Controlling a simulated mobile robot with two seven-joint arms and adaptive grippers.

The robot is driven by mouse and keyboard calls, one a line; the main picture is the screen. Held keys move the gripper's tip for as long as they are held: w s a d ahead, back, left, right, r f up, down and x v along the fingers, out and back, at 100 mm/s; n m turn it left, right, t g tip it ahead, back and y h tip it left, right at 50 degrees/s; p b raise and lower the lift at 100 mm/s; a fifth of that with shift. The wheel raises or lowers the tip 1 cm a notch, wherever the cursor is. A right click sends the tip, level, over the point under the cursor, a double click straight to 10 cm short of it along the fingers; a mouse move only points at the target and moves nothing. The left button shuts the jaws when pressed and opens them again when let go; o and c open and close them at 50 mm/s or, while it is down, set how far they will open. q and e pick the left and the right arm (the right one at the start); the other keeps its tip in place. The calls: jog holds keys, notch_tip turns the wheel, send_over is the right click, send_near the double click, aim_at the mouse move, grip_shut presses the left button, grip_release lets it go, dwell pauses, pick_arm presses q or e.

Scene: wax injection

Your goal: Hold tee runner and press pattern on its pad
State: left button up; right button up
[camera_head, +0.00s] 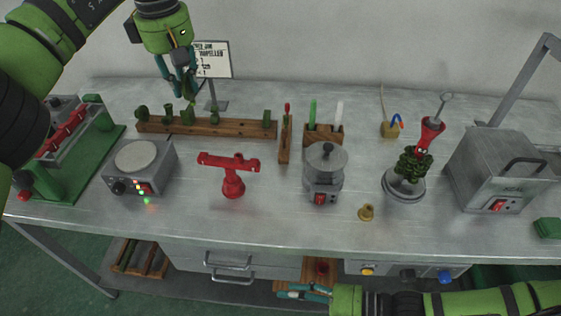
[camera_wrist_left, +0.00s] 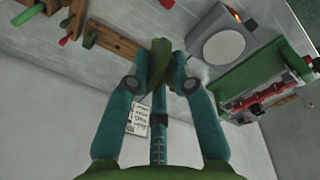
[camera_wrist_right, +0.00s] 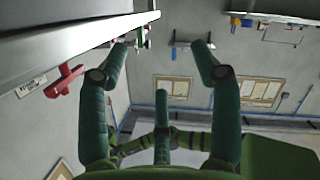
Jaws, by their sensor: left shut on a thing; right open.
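A red tee runner (camera_head: 231,175) stands upright on the table, with its crossbar at the top. My left gripper (camera_head: 184,88) is above the far left of the table, behind the wooden rack (camera_head: 240,130). In the left wrist view my left gripper (camera_wrist_left: 160,80) is shut on a green wax pattern (camera_wrist_left: 159,58). My right gripper (camera_head: 306,292) is open and empty, low at the table's front edge and apart from the tee runner. The tee's pads are too small to make out.
Several green patterns stand along the rack. A hot plate (camera_head: 137,157) is left of the tee, a grey lidded pot (camera_head: 324,170) right of it. Farther right are a green cluster (camera_head: 411,166) and a metal box (camera_head: 497,170). The table directly before the tee is clear.

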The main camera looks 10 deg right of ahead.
jog(key=w+a+r+n+g+y, duration=0.1)
jog(key=w+r+n+y, duration=0.3)
jog(key=r+n, duration=0.55)
jog(key=w+a+r+n+g+y, duration=0.1)
jog(key=w+r+n+g+y, duration=0.15)
jog(key=w+r+n, duration=0.45)
jog(key=n+t+h, duration=0.3)
jog(key=n+h, duration=0.5)
jog(key=n, duration=0.5)
send_near(241, 169)
jog(key=shift+w+d+f+g+y, duration=0.1)
jog(key=shift+w+f+g+y, duration=0.1)
jog(key=shift+w+g+y, duration=0.1)
jog(key=shift+w+f, duration=0.15)
jog(key=shift+w, duration=0.05)
jog(key=x, duration=1.1)
jog(key=shift+w+a+f, duration=0.1)
jog(key=shift+a+f, duration=0.1)
jog(key=shift+a, duration=0.1)
grip_shut()
